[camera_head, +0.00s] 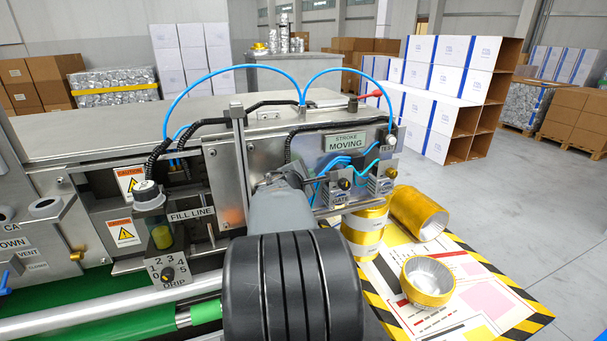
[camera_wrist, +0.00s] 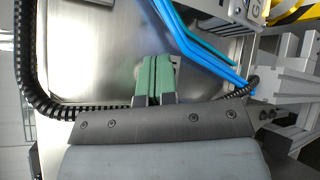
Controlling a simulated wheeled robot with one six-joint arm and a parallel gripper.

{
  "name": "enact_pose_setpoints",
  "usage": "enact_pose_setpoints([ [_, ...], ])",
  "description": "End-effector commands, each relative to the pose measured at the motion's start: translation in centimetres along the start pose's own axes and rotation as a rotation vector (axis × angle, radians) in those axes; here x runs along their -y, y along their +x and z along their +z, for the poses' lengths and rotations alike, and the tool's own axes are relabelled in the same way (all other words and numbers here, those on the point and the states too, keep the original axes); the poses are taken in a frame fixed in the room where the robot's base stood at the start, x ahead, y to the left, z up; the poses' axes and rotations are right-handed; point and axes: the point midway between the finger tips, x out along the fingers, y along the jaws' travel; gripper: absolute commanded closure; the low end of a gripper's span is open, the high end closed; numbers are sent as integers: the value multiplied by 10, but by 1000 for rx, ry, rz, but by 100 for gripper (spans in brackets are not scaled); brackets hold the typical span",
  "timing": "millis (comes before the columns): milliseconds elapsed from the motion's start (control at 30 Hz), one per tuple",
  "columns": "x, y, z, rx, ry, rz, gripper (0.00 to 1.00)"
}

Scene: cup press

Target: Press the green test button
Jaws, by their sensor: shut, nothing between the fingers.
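In the head view a small plate that seems to read TEST (camera_head: 388,149) sits at the right end of the machine's front panel, below a round pale fitting (camera_head: 391,140). I cannot make out a green button face there. My gripper (camera_wrist: 157,62) shows in the wrist view with its two green fingers together and empty, over a bare metal panel (camera_wrist: 95,50). The fingertips are hidden there.
Blue hoses (camera_head: 340,162) loop over the panel; blue tubes (camera_wrist: 195,45) run right of the fingers in the wrist view. A black ribbed cable (camera_wrist: 30,75) curves at left. Gold cups (camera_head: 428,281) lie on a striped mat (camera_head: 520,312) at right. Open floor lies beyond.

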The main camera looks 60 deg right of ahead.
Motion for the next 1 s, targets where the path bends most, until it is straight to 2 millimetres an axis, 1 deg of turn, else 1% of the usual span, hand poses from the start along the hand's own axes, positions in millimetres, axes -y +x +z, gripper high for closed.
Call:
enact_pose_setpoints([
  [467,9,-12,8,1,0,1,100],
  [833,10,-14,10,0,0,0,100],
  [1000,18,-24,17,1,2,0,100],
])
